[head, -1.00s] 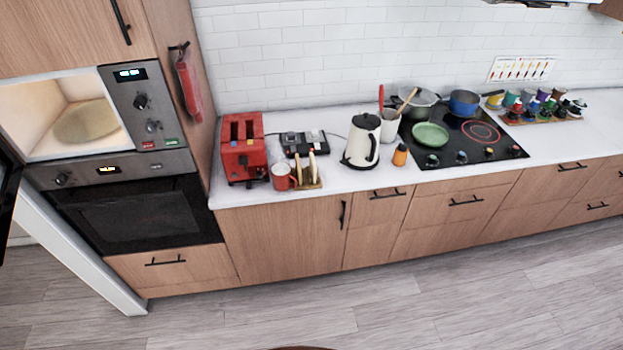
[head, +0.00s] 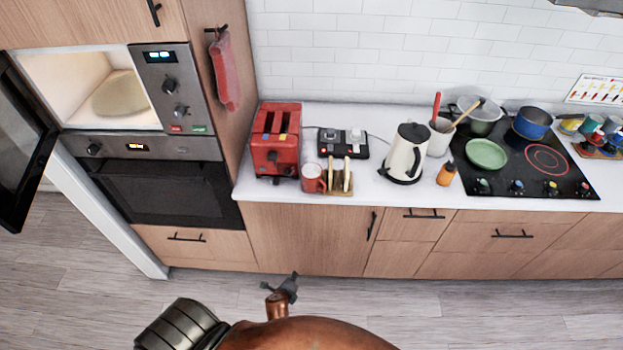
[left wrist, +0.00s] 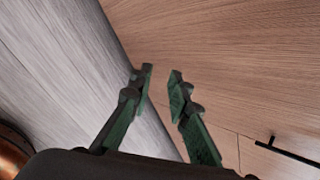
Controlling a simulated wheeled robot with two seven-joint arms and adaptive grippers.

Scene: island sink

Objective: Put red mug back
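The red mug (head: 313,180) stands upright on the white counter, in front of the red toaster and against the left side of the toast rack (head: 341,182). Its light inside shows from above. My left gripper (left wrist: 161,80) is open and empty in the left wrist view, with cabinet fronts and floor behind its fingers. It is away from the mug, which does not show in that view. In the head view, parts of my arm show at the bottom edge, below the counter. My right gripper is not in view.
The red toaster (head: 275,142) is behind the mug, a white kettle (head: 405,154) and orange bottle (head: 446,174) to its right. The hob (head: 530,182) with pans is farther right. The lit microwave (head: 62,85) stands open at left, its dark door (head: 22,130) swung out.

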